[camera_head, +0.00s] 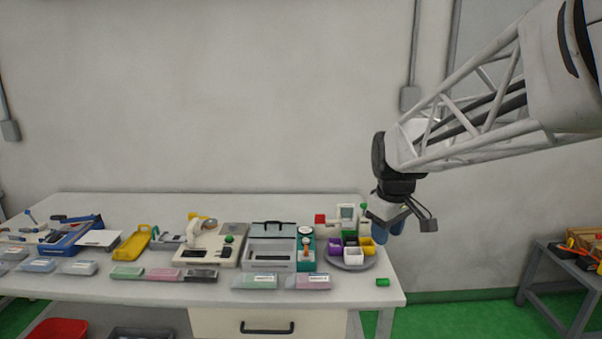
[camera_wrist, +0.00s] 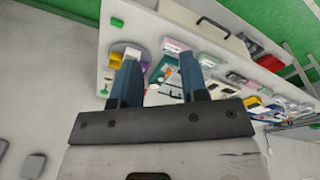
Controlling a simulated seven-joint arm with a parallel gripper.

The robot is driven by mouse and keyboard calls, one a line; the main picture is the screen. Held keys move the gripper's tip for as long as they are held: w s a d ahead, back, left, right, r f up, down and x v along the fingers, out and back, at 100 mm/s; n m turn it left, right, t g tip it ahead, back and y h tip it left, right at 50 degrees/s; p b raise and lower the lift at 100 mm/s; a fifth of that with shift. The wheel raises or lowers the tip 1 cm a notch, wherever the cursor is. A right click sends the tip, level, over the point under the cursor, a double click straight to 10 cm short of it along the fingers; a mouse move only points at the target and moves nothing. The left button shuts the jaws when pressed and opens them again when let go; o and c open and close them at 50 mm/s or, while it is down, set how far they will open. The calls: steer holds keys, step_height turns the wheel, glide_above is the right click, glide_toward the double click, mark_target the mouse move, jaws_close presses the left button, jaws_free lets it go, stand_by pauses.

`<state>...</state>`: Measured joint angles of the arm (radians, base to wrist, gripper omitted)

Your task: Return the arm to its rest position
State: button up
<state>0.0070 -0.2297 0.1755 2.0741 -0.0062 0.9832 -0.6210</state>
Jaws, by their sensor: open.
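My gripper (camera_head: 388,230) is raised above the right end of the white table (camera_head: 350,298), near the wall side of the round grey tray. In the wrist view its two blue fingers (camera_wrist: 158,80) stand apart with nothing between them, so it is open and empty. My arm reaches in from the upper right in the head view. The fingers show only partly there.
A round grey tray (camera_head: 352,264) with several coloured cups is below my gripper. A small green block (camera_head: 383,282) lies near the table's right end. A lidded grey box (camera_head: 272,256) and several packets stand to the left. A side table (camera_head: 566,254) is at far right.

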steer(key=s+f+m, duration=0.2)
steer(key=s+m, duration=0.1)
steer(key=s, duration=1)
steer(key=s+f+m+t, duration=0.1)
steer(key=s+f+m, duration=0.2)
steer(key=s, duration=1)
steer(key=shift+s+m, duration=0.3)
steer(key=shift+m, duration=0.3)
